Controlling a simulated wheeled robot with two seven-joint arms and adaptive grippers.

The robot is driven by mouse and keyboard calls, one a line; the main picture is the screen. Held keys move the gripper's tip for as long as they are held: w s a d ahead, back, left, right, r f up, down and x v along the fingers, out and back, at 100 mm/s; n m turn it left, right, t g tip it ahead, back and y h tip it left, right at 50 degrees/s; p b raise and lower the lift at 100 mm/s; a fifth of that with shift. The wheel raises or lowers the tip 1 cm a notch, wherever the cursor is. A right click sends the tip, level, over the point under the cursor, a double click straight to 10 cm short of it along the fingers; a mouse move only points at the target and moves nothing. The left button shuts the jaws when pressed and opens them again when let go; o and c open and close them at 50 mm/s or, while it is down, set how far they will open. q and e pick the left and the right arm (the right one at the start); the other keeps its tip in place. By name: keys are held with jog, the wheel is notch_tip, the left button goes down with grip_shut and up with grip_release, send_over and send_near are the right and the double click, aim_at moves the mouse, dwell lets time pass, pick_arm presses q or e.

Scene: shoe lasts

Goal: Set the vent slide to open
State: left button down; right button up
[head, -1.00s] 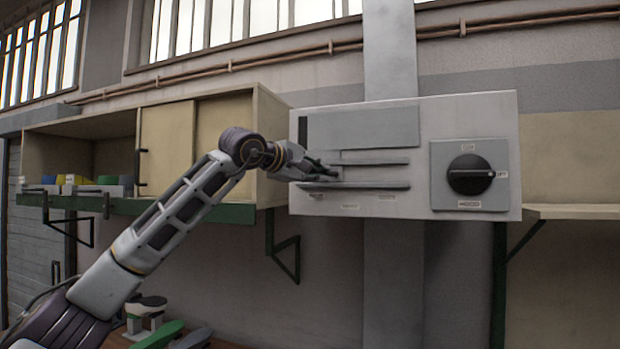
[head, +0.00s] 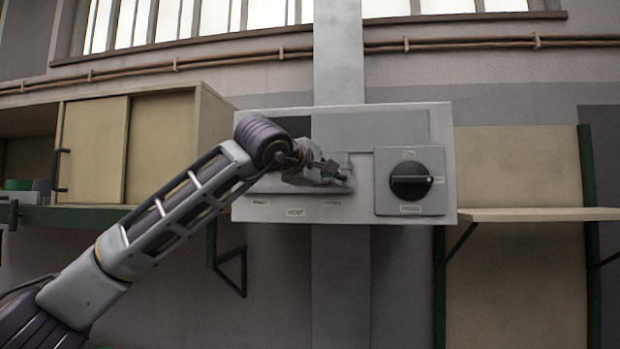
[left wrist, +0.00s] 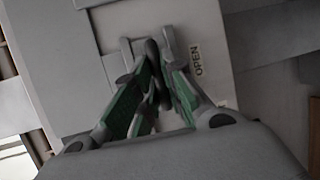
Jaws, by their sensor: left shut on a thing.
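The grey vent box (head: 445,135) is on the wall ahead. Its flat slide plate (head: 375,130) stands toward the right of its track, with a dark opening (head: 295,125) bared at its left. My left gripper (head: 338,175) is at the slide's lower rails. In the left wrist view its green-padded fingers (left wrist: 158,50) are closed around a dark slide handle (left wrist: 153,52), right beside the OPEN label (left wrist: 197,60). The fingers hide much of the handle. The OPEN label (head: 331,203) is below the gripper in the head view. My right gripper is not in view.
A black rotary knob (head: 411,181) on a square plate is right of the slide. A wooden cabinet (head: 95,150) with sliding doors stands left, close to my left arm. A shelf (head: 540,214) is at the right.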

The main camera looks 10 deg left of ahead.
pick_arm(q)
jog(key=shift+d+f, duration=0.15)
jog(key=shift+d, duration=0.25)
jog(key=c, duration=1.7)
grip_release()
jog(key=shift+c, duration=0.2)
jog(key=shift+o, duration=1.3)
jog(key=shift+d, duration=0.2)
jog(key=shift+s+a+r, duration=0.2)
jog(key=shift+a, duration=0.1)
jog(key=v, duration=1.1)
jog(key=shift+s, duration=0.3)
jog(key=shift+d, duration=0.1)
